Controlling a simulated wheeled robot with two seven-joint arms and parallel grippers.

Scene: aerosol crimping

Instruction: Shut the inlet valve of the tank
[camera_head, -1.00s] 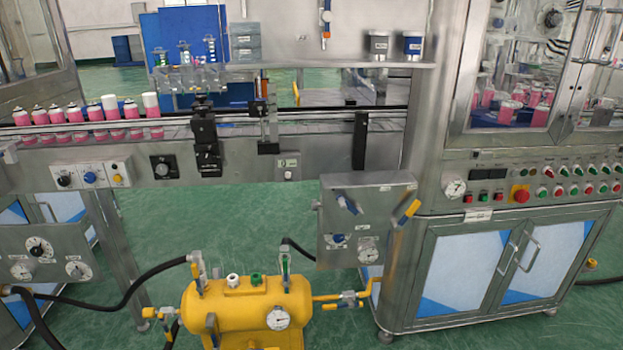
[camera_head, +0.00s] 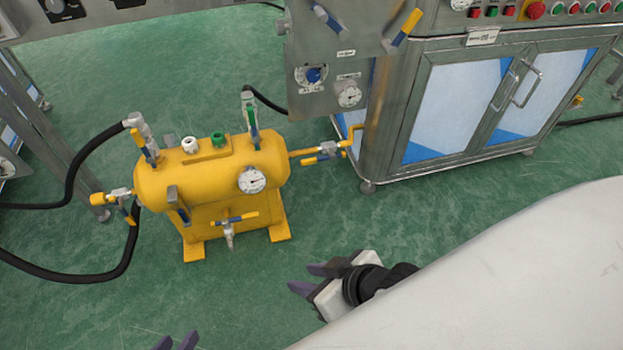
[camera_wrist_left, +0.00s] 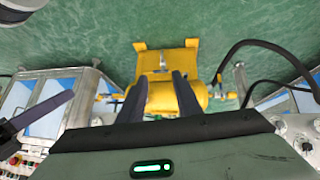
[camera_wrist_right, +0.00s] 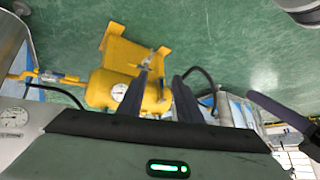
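The yellow tank (camera_head: 205,175) stands on the green floor with a round gauge (camera_head: 251,180). My right gripper (camera_head: 301,277) is open and empty, right of and below the tank in the head view. My left gripper (camera_head: 177,341) is at the bottom edge, mostly cut off. The left wrist view shows its fingers apart (camera_wrist_left: 160,78), with the tank beyond.
Black hoses (camera_head: 95,155) curve from the tank's left side. A steel panel (camera_head: 330,75) with a knob and gauge hangs behind right. A steel cabinet (camera_head: 470,95) stands at the right. My pale body covers the lower right. Floor in front of the tank is clear.

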